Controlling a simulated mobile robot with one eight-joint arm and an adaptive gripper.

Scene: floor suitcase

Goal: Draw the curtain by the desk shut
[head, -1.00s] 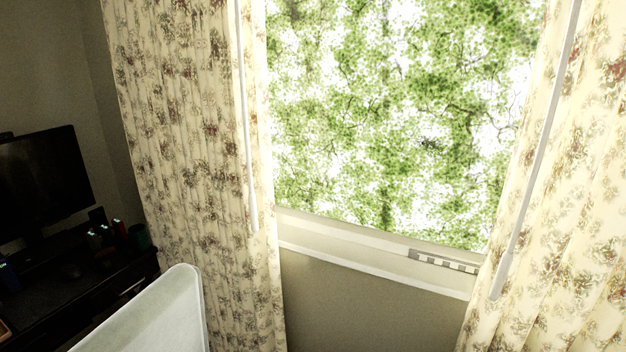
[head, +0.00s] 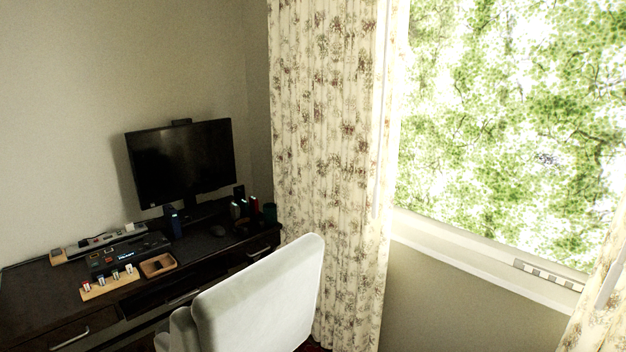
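A floral cream curtain (head: 330,130) hangs in folds beside the desk (head: 40,305), at the left side of the window. A thin white wand (head: 381,120) hangs along its right edge. A second floral curtain (head: 598,315) shows only in part at the lower right edge. Between the two curtains the window (head: 500,130) is uncovered, with green foliage behind the glass. My gripper is not in view.
A pale chair (head: 262,300) stands in front of the desk, close to the near curtain's lower part. A black monitor (head: 182,162) and several small items stand on the desk. The window sill (head: 480,258) holds a small striped strip (head: 548,274). Bare wall shows below the sill.

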